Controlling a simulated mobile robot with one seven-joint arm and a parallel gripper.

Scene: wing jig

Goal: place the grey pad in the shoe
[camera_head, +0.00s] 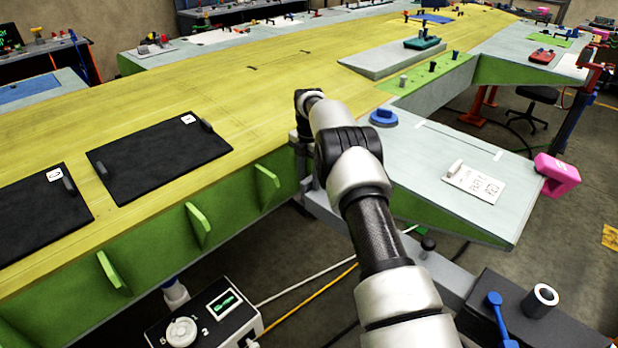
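I cannot pick out the grey pad or the shoe for certain. A pale block (455,167) stands at the left end of a white card with dark writing (478,186) on the grey side panel. A pink block (557,174) sits at that panel's right corner. A large flat grey slab (380,63) lies on the yellow-green wing surface, with a green fixture on it. My arm reaches up from the lower right to the wing's edge and bends there. My gripper does not show; the arm's far end is hidden behind its own links.
Two black mats (160,160) (40,215) with upright grips lie on the wing's left part. A blue round knob (383,117) stands on the side panel. A control box with a dial (205,322) is at the bottom. The wing's middle is mostly clear.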

